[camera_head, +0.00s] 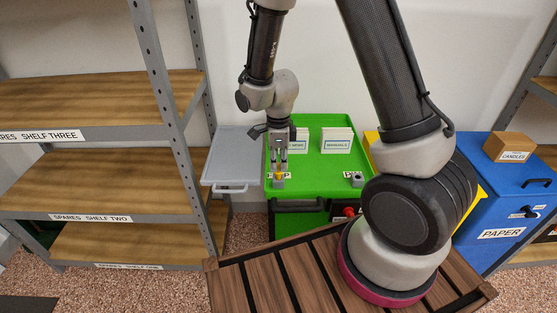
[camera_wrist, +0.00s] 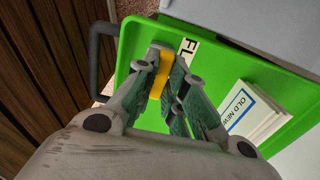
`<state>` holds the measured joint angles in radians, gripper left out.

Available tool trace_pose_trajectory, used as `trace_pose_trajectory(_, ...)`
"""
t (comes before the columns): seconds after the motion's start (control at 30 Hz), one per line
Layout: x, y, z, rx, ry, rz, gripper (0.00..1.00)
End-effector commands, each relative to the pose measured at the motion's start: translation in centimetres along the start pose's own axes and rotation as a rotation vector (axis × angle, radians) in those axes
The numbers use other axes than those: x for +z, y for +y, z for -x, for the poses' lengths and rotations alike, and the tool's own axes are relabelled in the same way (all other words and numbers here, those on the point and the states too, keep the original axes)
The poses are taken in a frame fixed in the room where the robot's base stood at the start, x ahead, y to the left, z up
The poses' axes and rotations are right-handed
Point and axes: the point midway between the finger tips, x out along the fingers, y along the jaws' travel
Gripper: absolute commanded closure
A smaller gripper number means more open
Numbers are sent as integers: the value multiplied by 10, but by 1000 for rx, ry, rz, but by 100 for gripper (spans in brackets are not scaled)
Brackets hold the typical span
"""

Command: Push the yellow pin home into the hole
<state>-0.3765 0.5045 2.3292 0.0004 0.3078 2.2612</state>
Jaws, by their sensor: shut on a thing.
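The yellow pin (camera_head: 279,175) is between the fingertips of my gripper (camera_head: 280,169), above a small grey block (camera_head: 278,184) at the front left of the green chest top (camera_head: 320,171). In the wrist view my gripper (camera_wrist: 165,82) is shut on the pin (camera_wrist: 160,74), and the grey block (camera_wrist: 154,51) shows at the pin's far end. The hole itself is hidden, so how deep the pin sits cannot be told. My gripper points down.
A second grey block (camera_head: 357,180) stands at the front right of the top. Two white card stacks, one the manuals (camera_head: 337,140), stand behind. A grey side shelf (camera_head: 231,160) adjoins on the left, and a blue paper box (camera_head: 507,215) is at right.

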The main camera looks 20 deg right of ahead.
Motion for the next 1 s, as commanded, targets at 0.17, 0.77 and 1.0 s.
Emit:
trace_pose_trajectory(0.17,0,0,-4,1,1,0,100)
trace_pose_trajectory(0.77,0,0,-19,1,1,0,100)
trace_pose_trajectory(1.0,0,0,-20,0,0,0,62)
